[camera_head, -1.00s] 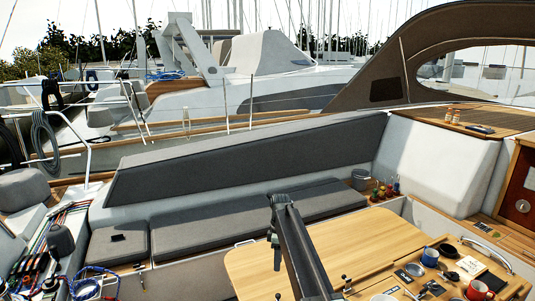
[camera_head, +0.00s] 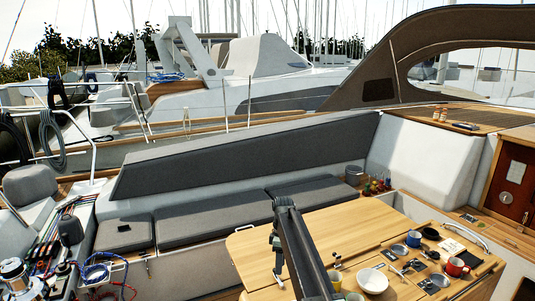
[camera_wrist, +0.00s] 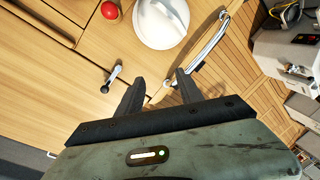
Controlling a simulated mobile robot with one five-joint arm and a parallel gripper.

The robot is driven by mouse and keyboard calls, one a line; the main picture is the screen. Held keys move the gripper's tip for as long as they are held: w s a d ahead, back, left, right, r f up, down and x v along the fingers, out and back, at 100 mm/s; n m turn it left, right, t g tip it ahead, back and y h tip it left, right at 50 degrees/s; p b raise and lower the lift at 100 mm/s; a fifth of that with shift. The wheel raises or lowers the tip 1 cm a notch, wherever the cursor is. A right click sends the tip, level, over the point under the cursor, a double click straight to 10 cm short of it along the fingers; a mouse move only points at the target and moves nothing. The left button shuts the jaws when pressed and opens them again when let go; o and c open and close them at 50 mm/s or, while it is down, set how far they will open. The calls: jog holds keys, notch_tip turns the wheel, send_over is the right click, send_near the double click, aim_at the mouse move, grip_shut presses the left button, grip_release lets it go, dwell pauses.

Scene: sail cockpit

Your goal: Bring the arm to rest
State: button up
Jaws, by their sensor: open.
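My arm (camera_head: 305,255) rises from the bottom of the head view, in front of the wooden cockpit table (camera_head: 335,232). My gripper's jaws are not clear there. In the wrist view my gripper (camera_wrist: 160,76) is open, with two dark fingers apart and nothing between them. Beyond the fingertips are the table top (camera_wrist: 60,85), a white bowl (camera_wrist: 160,38) and a curved metal rail (camera_wrist: 208,44).
The table's right part carries a white bowl (camera_head: 372,281), a red mug (camera_head: 457,267), a blue mug (camera_head: 414,239) and small tools. Grey bench cushions (camera_head: 215,222) lie behind. Ropes (camera_head: 95,273) and a winch (camera_head: 14,272) are at left.

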jog(key=s+d+f+m+b, duration=0.1)
jog(key=s+f+m+b, duration=0.1)
jog(key=s, duration=0.1)
jog(key=s+d+f+m+b, duration=0.2)
jog(key=s+f, duration=0.1)
jog(key=s, duration=0.1)
jog(key=s+d+f+m+b, duration=0.1)
jog(key=s+d+f+b, duration=0.1)
jog(key=s, duration=0.1)
jog(key=shift+s+d+f+m+t, duration=0.2)
jog(key=shift+d+f+m+t, duration=0.1)
jog(key=shift+f+m, duration=0.1)
jog(key=s+d+f+m+b, duration=0.2)
jog(key=s+f+m+b, duration=0.1)
jog(key=s, duration=0.2)
jog(key=s+d+f+m+t+b, duration=0.1)
jog(key=s+d+f+m+b, duration=0.1)
jog(key=s, duration=0.3)
jog(key=s+d+f+m+b, duration=0.2)
jog(key=s+f+m+b, duration=0.1)
jog(key=s+m+b, duration=0.1)
jog(key=shift+s+d+f, duration=0.1)
jog(key=shift+s+f, duration=0.05)
jog(key=shift+s, duration=0.3)
jog(key=shift+s+d+f, duration=0.1)
jog(key=shift+s+f, duration=0.05)
jog(key=shift+s, duration=0.3)
jog(key=shift+m, duration=0.3)
jog(key=shift+w+r, duration=0.1)
